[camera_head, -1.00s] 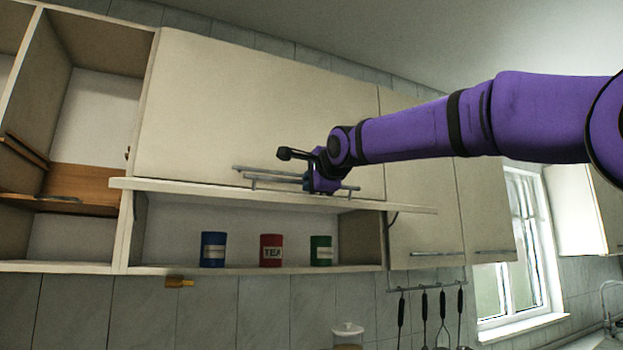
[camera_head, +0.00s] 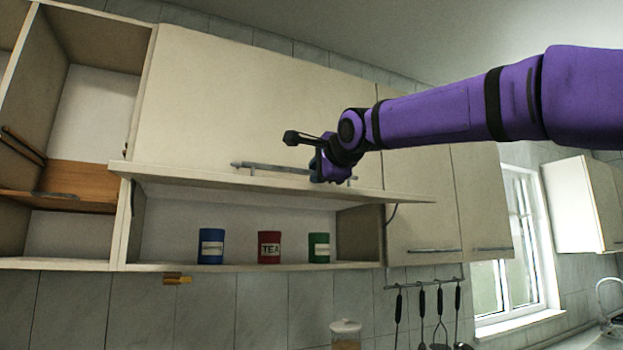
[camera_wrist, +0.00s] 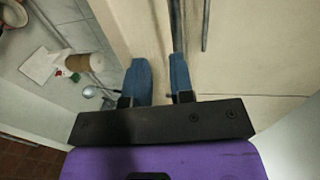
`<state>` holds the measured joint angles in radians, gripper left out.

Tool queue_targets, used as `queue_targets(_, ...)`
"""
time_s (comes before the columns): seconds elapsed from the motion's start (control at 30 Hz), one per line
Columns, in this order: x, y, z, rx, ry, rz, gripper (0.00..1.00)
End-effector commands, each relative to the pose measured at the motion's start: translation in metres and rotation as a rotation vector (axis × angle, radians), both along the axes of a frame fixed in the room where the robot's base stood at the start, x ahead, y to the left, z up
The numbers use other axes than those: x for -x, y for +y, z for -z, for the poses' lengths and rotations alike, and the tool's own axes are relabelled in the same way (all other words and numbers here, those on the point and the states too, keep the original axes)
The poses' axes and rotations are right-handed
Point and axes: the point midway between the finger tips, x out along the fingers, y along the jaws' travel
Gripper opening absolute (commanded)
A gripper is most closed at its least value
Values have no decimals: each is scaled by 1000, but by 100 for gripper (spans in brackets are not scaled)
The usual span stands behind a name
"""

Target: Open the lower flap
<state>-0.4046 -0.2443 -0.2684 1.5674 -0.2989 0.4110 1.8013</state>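The lower flap (camera_head: 280,190) is a cream board swung up and out, close to level, and seen nearly edge-on in the head view. The compartment under it is open. A grey bar handle (camera_head: 262,167) shows just above the flap's edge; I cannot tell whether it belongs to the flap or the door above. My gripper (camera_head: 318,170) is at the right part of this bar. In the wrist view its blue fingers (camera_wrist: 160,72) are apart with nothing seen between them. Two grey bars (camera_wrist: 205,22) run beyond the fingertips; contact is unclear.
Blue (camera_head: 211,246), red TEA (camera_head: 269,247) and green (camera_head: 318,247) canisters stand on the compartment floor. A large closed door (camera_head: 250,90) is above the flap. Closed cupboards (camera_head: 424,225) are at right, with utensils (camera_head: 422,305) hanging below. An open shelf unit (camera_head: 75,190) is at left.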

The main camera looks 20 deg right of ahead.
Motion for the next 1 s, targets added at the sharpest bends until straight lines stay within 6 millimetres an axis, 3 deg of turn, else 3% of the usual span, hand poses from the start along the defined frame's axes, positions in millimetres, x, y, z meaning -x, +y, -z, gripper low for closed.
queue_targets(0.1,23,-2,-4,0,-1,2,22)
queue_targets(0.33,52,-3,-8,1,0,2,22)
queue_targets(1.0,59,-2,-9,1,0,1,22)
